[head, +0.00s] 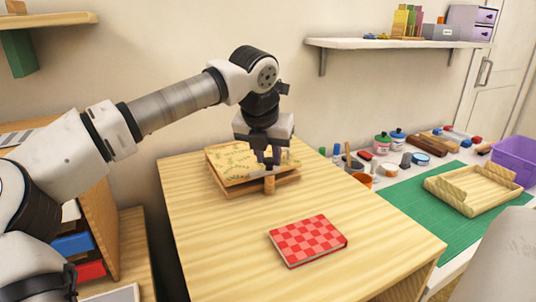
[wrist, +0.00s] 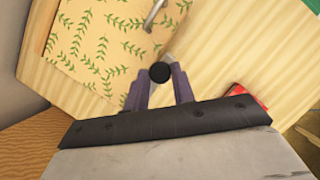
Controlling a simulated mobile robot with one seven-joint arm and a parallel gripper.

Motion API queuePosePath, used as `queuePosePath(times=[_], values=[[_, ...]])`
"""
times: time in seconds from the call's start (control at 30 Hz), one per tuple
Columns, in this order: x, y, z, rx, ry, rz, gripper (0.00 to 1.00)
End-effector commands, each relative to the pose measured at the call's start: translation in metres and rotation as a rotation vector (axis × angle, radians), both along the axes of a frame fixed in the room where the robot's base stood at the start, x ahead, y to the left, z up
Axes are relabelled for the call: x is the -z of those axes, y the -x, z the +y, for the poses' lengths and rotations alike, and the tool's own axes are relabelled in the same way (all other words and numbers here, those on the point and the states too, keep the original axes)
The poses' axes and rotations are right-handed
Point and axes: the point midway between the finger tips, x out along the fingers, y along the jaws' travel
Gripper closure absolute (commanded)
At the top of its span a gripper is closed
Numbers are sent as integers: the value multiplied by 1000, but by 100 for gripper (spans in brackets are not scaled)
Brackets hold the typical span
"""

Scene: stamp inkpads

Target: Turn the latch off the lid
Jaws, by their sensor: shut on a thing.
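A shallow wooden box (head: 230,186) stands on the table, its cream lid with green leaf sprigs (head: 228,160) facing up. The lid fills the upper left of the wrist view (wrist: 95,45), with a curved metal handle (wrist: 154,16). My gripper (head: 268,160) points down at the box's front edge. In the wrist view its fingers (wrist: 160,82) are shut on the latch, whose round black knob (wrist: 160,72) shows between the tips. A grey pointed part shows just behind the knob. A small wooden block (head: 269,184) sits on the box's front below my gripper. The latch's full shape is hidden.
A red checkered flat pad (head: 308,240) lies on the wooden table (head: 215,250) in front of the box. Bottles and jars (head: 390,142), a green mat (head: 425,215) and a wooden tray (head: 470,190) are to the right. A wall shelf (head: 390,44) hangs behind.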

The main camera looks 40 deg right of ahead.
Motion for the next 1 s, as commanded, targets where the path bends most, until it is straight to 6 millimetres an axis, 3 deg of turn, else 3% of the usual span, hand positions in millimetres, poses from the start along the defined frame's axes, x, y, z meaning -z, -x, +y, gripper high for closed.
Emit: queuePosePath(times=[0.1,0.13,0.27,0.67,1.0], values=[[-1,0,0,-1,1,0,98],[-1,0,0,-1,1,0,71],[0,0,0,0,1,-1,54],[-8,1,2,0,1,-2,53],[-72,15,25,-3,3,-3,53]])
